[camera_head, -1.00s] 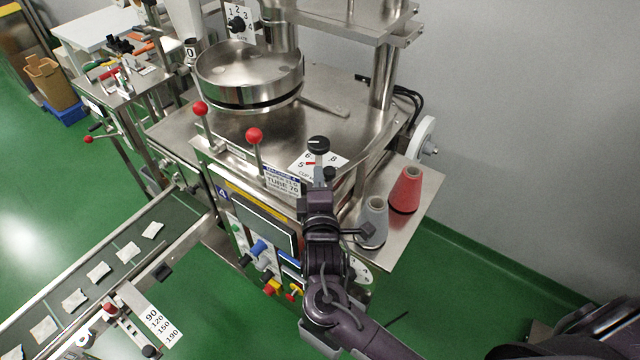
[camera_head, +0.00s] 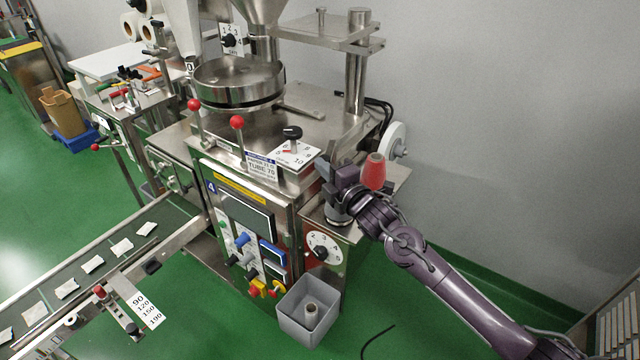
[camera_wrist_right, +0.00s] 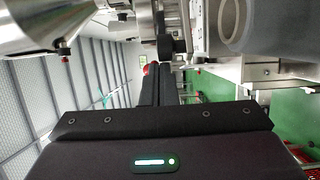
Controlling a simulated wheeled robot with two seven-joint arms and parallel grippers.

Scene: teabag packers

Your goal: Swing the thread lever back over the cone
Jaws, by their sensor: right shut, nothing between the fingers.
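The red thread cone (camera_head: 373,172) stands upright on the steel side shelf at the machine's right. Just left of it, a grey cone is mostly hidden behind my right gripper (camera_head: 327,171); only its lower edge (camera_head: 338,222) shows. The gripper is shut and empty, its fingers pointing left toward the machine, above the shelf's front part. In the right wrist view the shut dark fingers (camera_wrist_right: 155,85) point away from the camera. I cannot clearly make out the thread lever; it may be hidden by the gripper. My left gripper is not in view.
A black-knobbed dial (camera_head: 291,134) and two red-ball levers (camera_head: 237,122) stand on the machine top left of the gripper. A steel post (camera_head: 356,65) rises behind. A grey bin (camera_head: 307,310) is below the shelf. The wall side at right is clear.

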